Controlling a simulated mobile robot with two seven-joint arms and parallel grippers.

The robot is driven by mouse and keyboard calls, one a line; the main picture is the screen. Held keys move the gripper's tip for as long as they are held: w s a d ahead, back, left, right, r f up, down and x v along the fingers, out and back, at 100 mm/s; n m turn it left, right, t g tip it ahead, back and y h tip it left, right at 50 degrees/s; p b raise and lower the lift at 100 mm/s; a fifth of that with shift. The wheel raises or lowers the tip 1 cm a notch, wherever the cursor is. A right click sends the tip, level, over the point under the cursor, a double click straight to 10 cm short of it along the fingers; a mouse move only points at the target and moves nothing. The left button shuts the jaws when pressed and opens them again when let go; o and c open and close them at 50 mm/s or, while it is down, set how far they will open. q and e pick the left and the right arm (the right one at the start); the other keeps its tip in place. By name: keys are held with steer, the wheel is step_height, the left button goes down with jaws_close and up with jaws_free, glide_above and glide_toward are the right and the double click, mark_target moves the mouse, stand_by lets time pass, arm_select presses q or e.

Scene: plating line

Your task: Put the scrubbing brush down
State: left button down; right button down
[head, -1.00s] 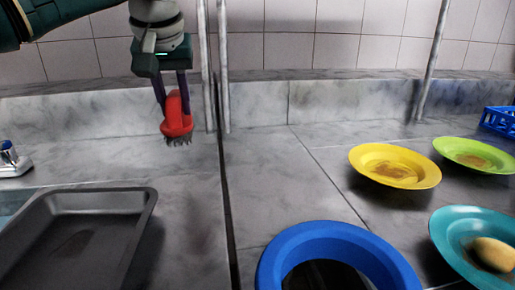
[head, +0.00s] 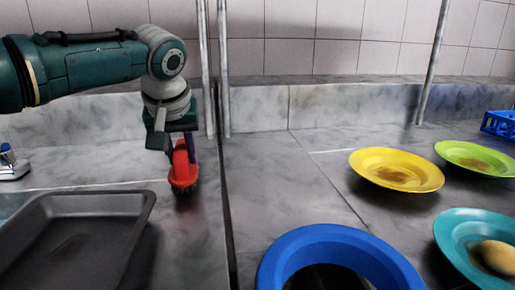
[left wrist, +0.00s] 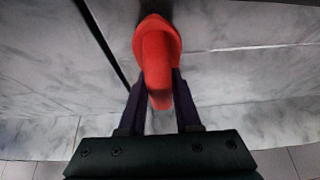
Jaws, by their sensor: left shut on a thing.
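The red scrubbing brush (head: 182,172) is in my left gripper (head: 180,150), bristles down, at or just above the grey marble counter behind the dark tray; I cannot tell if the bristles touch. In the left wrist view the red brush (left wrist: 157,60) sits between the two dark fingers of my left gripper (left wrist: 160,90), which are shut on its handle. The counter shows beyond it. My right gripper is not in view.
A dark grey tray (head: 140,222) lies front left, a tap (head: 10,163) behind it. A blue ring-shaped rim (head: 290,250) is at the front. Yellow (head: 432,180), green (head: 450,148) and teal (head: 450,225) plates and a blue crate (head: 498,122) are right. Metal posts (head: 223,80) stand behind.

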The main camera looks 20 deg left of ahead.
arm_select(q)
steer(key=c, duration=0.6)
jaws_free()
steer(key=shift+s+r+p, duration=0.1)
steer(key=shift+r+p, duration=0.25)
steer(key=shift+r, duration=0.15)
steer(key=p+v, duration=0.2)
steer(key=v, duration=0.9)
steer(key=shift+p, duration=0.35)
steer(key=shift+r, duration=0.1)
